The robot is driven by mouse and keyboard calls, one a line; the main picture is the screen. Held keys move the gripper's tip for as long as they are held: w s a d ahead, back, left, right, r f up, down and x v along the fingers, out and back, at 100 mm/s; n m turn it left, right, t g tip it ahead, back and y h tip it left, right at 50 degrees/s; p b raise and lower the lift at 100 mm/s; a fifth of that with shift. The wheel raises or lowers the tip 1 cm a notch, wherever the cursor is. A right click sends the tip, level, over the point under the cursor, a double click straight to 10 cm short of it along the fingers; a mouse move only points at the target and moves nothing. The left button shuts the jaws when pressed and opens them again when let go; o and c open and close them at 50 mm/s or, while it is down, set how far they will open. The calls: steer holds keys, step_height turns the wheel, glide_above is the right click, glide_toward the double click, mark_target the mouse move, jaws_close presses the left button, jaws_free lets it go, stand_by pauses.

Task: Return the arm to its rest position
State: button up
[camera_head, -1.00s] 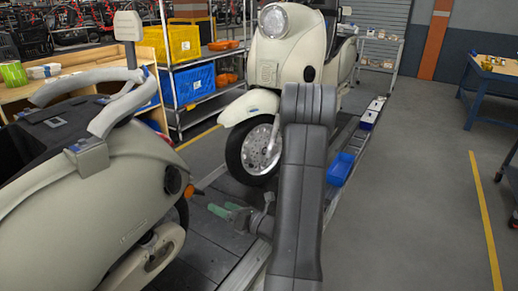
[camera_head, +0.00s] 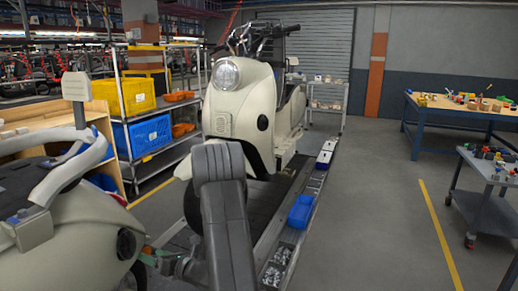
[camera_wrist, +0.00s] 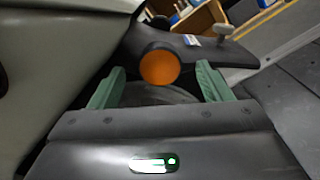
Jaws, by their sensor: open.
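My gripper (camera_wrist: 158,88) shows in the wrist view with its two green fingers spread wide and nothing between them. Behind the gap is an orange round reflector (camera_wrist: 159,67) on the dark rear part of a cream scooter; I cannot tell how near it is. In the head view my dark grey arm stands in front of the conveyor, and a bit of green finger shows at the lower left beside the near cream scooter (camera_head: 75,240). Most of the gripper is hidden there by the arm and the picture's lower edge.
Another cream scooter (camera_head: 222,108) stands upright on the conveyor behind my arm. A blue bin (camera_head: 301,211) sits on the conveyor's right edge. A shelf with a yellow crate (camera_head: 137,95) and a blue crate (camera_head: 150,133) stands left. Grey floor is clear at right, before a grey cart (camera_head: 490,190).

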steer(key=shift+x, duration=1.05)
steer(key=shift+s+d, duration=0.1)
steer(key=shift+d, duration=0.05)
steer(key=v, duration=1.4)
steer(key=x, duration=1.4)
steer(key=v, duration=0.6)
steer(key=shift+d, duration=0.3)
steer(key=shift+s+f, duration=0.1)
steer(key=shift+s, duration=0.1)
